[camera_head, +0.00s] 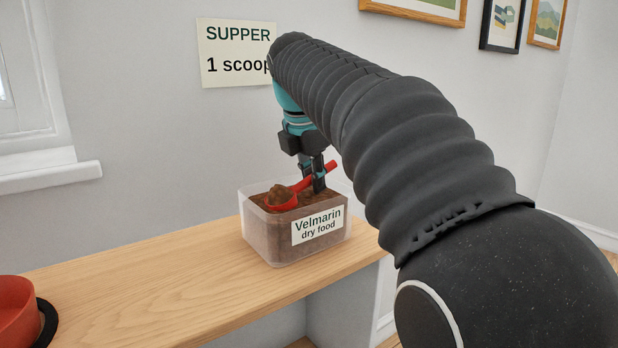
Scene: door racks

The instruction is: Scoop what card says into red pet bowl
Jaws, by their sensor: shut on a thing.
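The card (222,50) on the wall reads "SUPPER 1 scoop", its right edge partly covered by my arm. A clear tub (262,235) labelled "Velmarin dry food" stands on the wooden bench and is filled with brown food. My gripper (318,185) is over the tub's right part, shut on the handle of a red scoop (284,207). The scoop's bowl is at the food's surface and holds a heap of brown food (281,194). I cannot tell whether the scoop still touches the food below. The red pet bowl (14,312) is at the lower left, cut off by the picture's edge; its inside is not visible.
The wooden bench top (165,285) is clear between the tub and the bowl. The bowl is on a dark round base or mat (48,322). A window sill (45,175) juts from the wall at left. Picture frames (502,25) hang at upper right.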

